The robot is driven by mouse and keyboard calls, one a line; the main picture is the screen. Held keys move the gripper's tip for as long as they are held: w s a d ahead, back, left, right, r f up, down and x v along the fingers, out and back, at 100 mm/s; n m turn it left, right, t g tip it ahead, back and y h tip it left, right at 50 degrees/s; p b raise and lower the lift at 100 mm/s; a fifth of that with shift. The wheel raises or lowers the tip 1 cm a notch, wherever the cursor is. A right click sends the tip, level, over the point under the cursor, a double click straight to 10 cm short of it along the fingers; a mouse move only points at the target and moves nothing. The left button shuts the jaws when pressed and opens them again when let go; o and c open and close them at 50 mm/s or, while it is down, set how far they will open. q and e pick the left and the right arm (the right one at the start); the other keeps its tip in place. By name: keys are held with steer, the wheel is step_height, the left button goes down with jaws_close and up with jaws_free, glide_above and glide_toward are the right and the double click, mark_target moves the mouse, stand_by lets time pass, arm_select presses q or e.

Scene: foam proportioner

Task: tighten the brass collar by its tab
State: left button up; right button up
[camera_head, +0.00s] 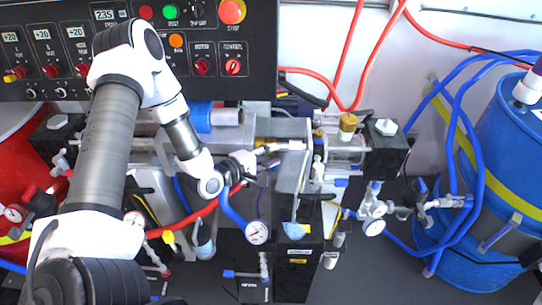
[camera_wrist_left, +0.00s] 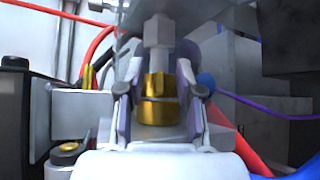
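The brass collar (camera_wrist_left: 160,98) sits on a pale metal shaft in the middle of the left wrist view. A brass part in line with the pump shaft (camera_head: 267,140) shows in the head view, just above my left gripper's tips. My left gripper (camera_head: 262,152) reaches in from the left at the centre of the machine. In the left wrist view its two fingers (camera_wrist_left: 160,78) stand apart, one on each side of the collar, with small gaps showing. I cannot make out the collar's tab clearly. My right gripper is not in view.
A control panel (camera_head: 150,50) stands behind the machine. A pressure gauge (camera_head: 257,232) and blue hose hang just below my left gripper. A metal block with a brass cap (camera_head: 348,122) lies to the right. A blue drum (camera_head: 508,150) stands at far right, a red one at far left.

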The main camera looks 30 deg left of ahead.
arm_select(q)
jaws_close()
steer(key=shift+f, duration=0.1)
steer(key=shift+f+b, duration=0.3)
steer(key=shift+b, duration=0.5)
step_height(320, 180, down, 4)
steer(key=m+t+b, duration=0.2)
steer(key=b, duration=0.5)
steer(key=m+t+h+b, duration=0.1)
steer(key=m+t+b, duration=0.2)
steer(key=b, duration=0.5)
steer(key=shift+m+h, duration=0.3)
steer(key=shift+m+t+b, duration=0.4)
steer(key=shift+t+b, duration=0.1)
steer(key=shift+b, duration=0.25)
steer(key=shift+r, duration=0.1)
